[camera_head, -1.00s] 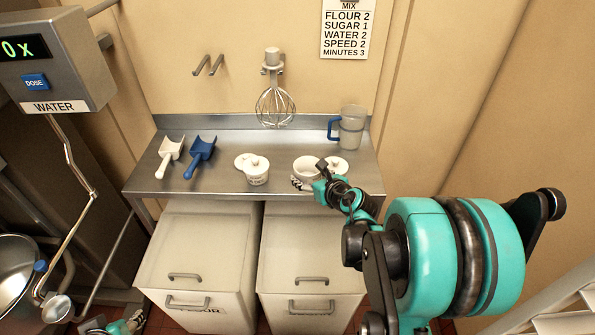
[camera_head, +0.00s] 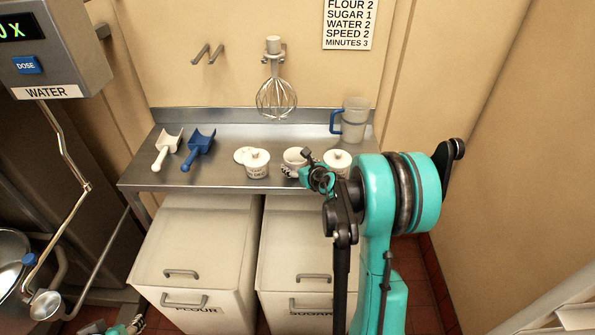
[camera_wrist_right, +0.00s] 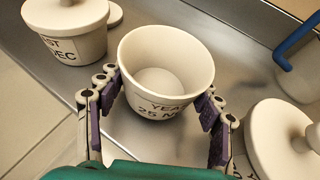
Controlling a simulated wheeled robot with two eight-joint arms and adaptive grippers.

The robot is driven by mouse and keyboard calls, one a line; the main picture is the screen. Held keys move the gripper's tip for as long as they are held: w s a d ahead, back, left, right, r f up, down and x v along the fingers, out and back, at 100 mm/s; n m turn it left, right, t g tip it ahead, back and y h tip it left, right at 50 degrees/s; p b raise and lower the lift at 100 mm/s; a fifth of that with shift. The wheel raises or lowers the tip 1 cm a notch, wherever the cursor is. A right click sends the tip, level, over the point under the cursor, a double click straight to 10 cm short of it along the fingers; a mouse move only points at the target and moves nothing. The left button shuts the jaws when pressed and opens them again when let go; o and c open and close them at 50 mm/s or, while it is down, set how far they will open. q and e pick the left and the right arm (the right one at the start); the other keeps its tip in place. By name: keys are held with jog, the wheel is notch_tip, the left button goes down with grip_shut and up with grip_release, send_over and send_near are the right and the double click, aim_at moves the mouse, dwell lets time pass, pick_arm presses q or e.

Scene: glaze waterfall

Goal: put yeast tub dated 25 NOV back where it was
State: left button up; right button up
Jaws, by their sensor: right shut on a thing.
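The white yeast tub (camera_wrist_right: 165,75) is open-topped, with a label that reads "YEA" and "25", the rest partly cut off. In the head view the tub (camera_head: 295,156) is partly hidden by my right gripper (camera_head: 297,171). In the right wrist view the gripper's purple-padded fingers (camera_wrist_right: 160,104) are shut on its two sides. It is upright between two lidded tubs; I cannot tell whether its base touches the steel shelf. My left gripper (camera_head: 124,329) shows only in part at the lower left edge; its jaws are unclear.
A lidded tub marked "DEC" (camera_head: 257,169) stands left, with a loose lid (camera_head: 242,153) beside it. Another lidded tub (camera_head: 338,159) stands close right. Scoops (camera_head: 198,150) lie left, a jug (camera_head: 354,124) stands at the back right, and a whisk (camera_head: 276,98) hangs behind. Bins are below.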

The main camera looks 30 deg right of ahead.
jog(key=shift+f, duration=0.65)
pick_arm(q)
jog(key=shift+f, duration=0.3)
pick_arm(e)
jog(key=shift+f, duration=0.1)
jog(key=o, duration=1.1)
pick_arm(q)
jog(key=shift+f, duration=0.15)
pick_arm(e)
jog(key=shift+o, duration=0.2)
